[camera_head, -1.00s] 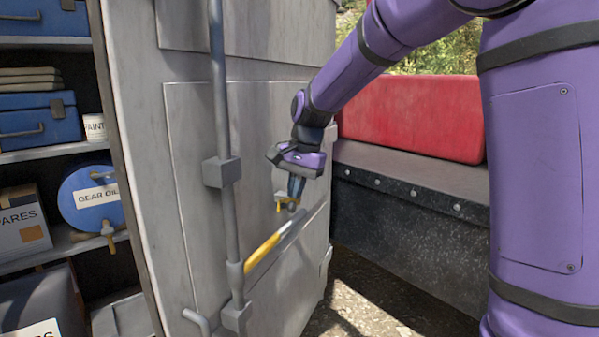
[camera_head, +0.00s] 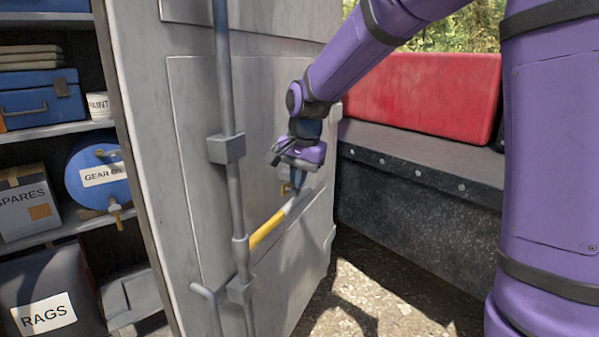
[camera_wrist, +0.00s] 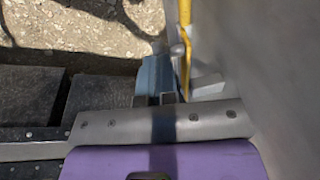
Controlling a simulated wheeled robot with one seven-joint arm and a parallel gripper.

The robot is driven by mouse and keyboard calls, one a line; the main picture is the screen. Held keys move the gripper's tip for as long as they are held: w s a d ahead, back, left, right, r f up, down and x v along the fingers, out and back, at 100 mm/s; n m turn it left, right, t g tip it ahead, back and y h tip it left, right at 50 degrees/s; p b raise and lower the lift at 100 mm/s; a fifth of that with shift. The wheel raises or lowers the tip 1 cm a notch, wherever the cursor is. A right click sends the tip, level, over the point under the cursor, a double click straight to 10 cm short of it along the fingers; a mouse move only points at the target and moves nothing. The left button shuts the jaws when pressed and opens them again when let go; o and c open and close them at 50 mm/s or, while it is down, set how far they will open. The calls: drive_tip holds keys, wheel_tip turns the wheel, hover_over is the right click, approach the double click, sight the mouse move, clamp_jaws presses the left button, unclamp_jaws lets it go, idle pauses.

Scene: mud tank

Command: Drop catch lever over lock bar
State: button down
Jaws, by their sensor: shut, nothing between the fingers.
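The lock bar (camera_head: 267,229), a yellow handle with a grey end, slants up to the right from the vertical rod, against the grey door. It also shows at the top of the wrist view (camera_wrist: 184,42). The catch lever (camera_head: 285,188) is a small part on the door at the bar's grey end, mostly hidden behind my gripper. A grey rounded knob beside the bar in the wrist view (camera_wrist: 177,49) seems to belong to it. My gripper (camera_head: 298,184) points down, shut and empty, its blue fingers (camera_wrist: 156,74) close beside the knob. I cannot tell whether they touch it.
The vertical rod (camera_head: 233,180) with its brackets stands left of my gripper along the door. At the left, open shelves hold a blue gear oil drum (camera_head: 98,178) and boxes. A dark ledge (camera_head: 420,200) with a red box (camera_head: 425,98) lies right. Gravel is below.

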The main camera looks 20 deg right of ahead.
drive_tip(key=shift+s+a+f+t+h, duration=0.2)
drive_tip(key=shift+f+t+h, duration=0.25)
drive_tip(key=shift+f, duration=0.15)
drive_tip(key=shift+s+a+f+t+h, duration=0.15)
drive_tip(key=shift+f+t+h, duration=0.25)
drive_tip(key=shift+f, duration=0.2)
wheel_tip(320, 180, down, 11)
drive_tip(key=w+d+t+h, duration=0.1)
drive_tip(key=w+d, duration=0.1)
drive_tip(key=d, duration=0.1)
drive_tip(key=shift+w, duration=0.35)
drive_tip(key=shift+r, duration=0.15)
drive_tip(key=shift+r, duration=0.7)
drive_tip(key=shift+a, duration=0.1)
